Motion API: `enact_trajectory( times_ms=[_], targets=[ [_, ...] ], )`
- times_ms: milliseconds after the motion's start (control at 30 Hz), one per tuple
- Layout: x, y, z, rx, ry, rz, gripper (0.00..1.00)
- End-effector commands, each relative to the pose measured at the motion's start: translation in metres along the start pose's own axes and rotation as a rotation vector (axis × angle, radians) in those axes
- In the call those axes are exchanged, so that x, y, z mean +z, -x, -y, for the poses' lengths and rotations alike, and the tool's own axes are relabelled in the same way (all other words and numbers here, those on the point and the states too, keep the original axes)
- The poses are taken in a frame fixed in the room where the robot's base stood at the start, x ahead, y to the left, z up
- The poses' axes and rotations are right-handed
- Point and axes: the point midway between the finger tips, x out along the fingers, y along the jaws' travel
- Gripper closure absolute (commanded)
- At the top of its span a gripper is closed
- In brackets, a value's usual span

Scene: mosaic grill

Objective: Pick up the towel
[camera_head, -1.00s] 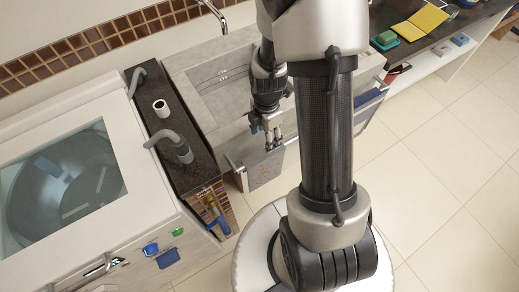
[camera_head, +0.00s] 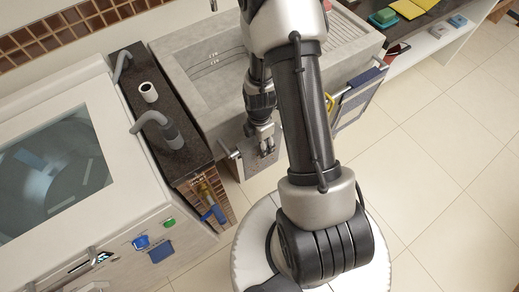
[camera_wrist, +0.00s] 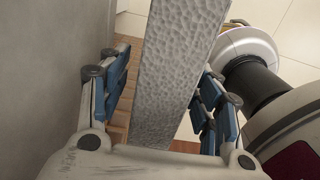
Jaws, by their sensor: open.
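A grey textured towel (camera_head: 256,168) hangs at the front of the stone sink, low in the head view and partly hidden by my gripper (camera_head: 266,150). In the wrist view the towel (camera_wrist: 172,70) runs as a long strip between the two blue-padded fingers of my gripper (camera_wrist: 163,88). The fingers stand apart on either side of it, with a gap on the right. Whether the left finger touches it I cannot tell.
The stone sink (camera_head: 200,95) stands behind the towel. A dark counter (camera_head: 150,103) with a white roll (camera_head: 148,92) and grey handles is left of it. A blue-grey cloth (camera_head: 362,83) hangs on the right. The tiled floor on the right (camera_head: 440,150) is clear.

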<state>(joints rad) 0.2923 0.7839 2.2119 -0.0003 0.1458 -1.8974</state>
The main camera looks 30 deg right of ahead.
Motion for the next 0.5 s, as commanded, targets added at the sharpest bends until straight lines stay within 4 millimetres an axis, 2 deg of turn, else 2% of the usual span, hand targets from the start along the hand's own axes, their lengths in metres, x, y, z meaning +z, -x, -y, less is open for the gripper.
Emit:
enact_trajectory(
  times_ms=[67, 300, 500],
  targets=[
    [0.0001, -0.0102, 0.0001, -0.001, 0.0, 0.0, 0.42],
    [0.0003, -0.0095, -0.0003, 0.001, 0.0, 0.0, 0.42],
    [0.0002, -0.0095, -0.0001, 0.0, 0.0, 0.0, 0.56]
  ],
)
